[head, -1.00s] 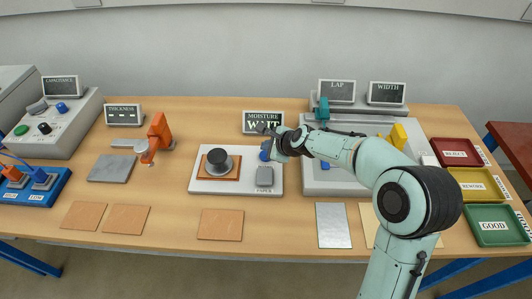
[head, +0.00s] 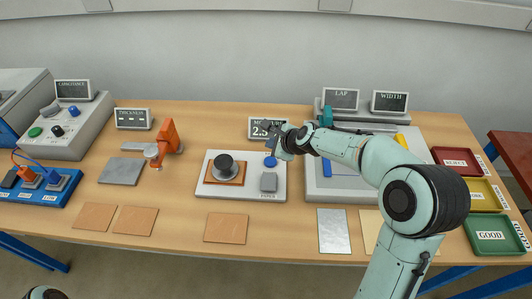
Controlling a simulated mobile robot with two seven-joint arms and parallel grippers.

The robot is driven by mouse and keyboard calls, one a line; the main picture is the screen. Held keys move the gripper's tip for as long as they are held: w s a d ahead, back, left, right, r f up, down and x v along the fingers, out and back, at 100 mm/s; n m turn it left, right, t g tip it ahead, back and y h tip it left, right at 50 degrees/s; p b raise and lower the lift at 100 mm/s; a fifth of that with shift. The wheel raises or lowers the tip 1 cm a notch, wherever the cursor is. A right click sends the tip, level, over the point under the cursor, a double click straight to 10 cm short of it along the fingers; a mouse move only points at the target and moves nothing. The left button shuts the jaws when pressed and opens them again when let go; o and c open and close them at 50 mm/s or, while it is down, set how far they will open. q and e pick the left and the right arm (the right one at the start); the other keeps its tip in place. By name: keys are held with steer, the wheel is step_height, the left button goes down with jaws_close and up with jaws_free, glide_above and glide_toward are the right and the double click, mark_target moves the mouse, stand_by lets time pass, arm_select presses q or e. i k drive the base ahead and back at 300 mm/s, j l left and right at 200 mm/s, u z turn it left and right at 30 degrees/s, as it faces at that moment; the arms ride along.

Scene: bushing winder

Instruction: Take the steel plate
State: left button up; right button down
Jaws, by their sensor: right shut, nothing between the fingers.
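A shiny silver steel plate (head: 333,232) lies flat near the table's front edge, right of the middle. My right gripper (head: 271,128) is shut and empty. It is far behind and to the left of the plate, in front of the moisture display (head: 257,134) and above the blue button (head: 271,162) of the white moisture tester (head: 210,188). My right arm reaches in from the lower right, over the lap and width fixture, and passes to the right of the plate. The plate is fully visible. My left gripper is out of view.
A pale sheet (head: 370,225) lies right of the plate, partly behind my right arm. Brown squares (head: 226,228) lie along the front edge. Reject (head: 455,161), rework and good (head: 497,234) trays stand at the right. Bare table lies between the front brown square and the plate.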

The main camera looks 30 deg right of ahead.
mark_target(224, 166)
steer(key=k+l, duration=0.15)
steer(key=k, duration=0.35)
steer(key=k+l, duration=0.1)
steer(key=k, duration=0.4)
steer(key=k+l, duration=0.15)
steer(key=k, duration=0.35)
